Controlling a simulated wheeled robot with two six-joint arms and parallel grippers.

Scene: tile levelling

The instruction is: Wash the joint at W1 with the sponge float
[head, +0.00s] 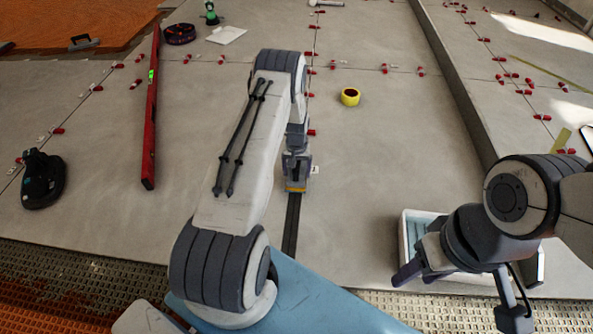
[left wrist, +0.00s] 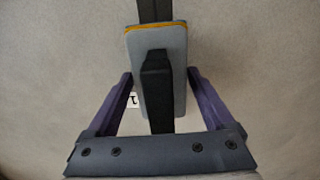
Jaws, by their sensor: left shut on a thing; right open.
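The sponge float has a grey plate (left wrist: 172,62), an orange-yellow edge and a black handle. It also shows in the head view as a yellow-edged block (head: 297,188). My left gripper (head: 297,172) is shut on its handle, with one finger on each side in the left wrist view. The float lies over a dark joint (head: 291,225) in the grey tiles, which runs out beyond it. Contact with the tiles is hard to tell. A small white tag (left wrist: 132,100) is partly hidden beside the float. My right gripper (head: 455,283) is open and empty at the lower right.
A white tray (head: 406,226) with pale blue inside lies partly under my right gripper. A yellow tape roll (head: 350,97) sits right of my left arm. A red level (head: 151,120) and black suction tool (head: 42,180) lie left. Red clips (head: 385,69) line other joints.

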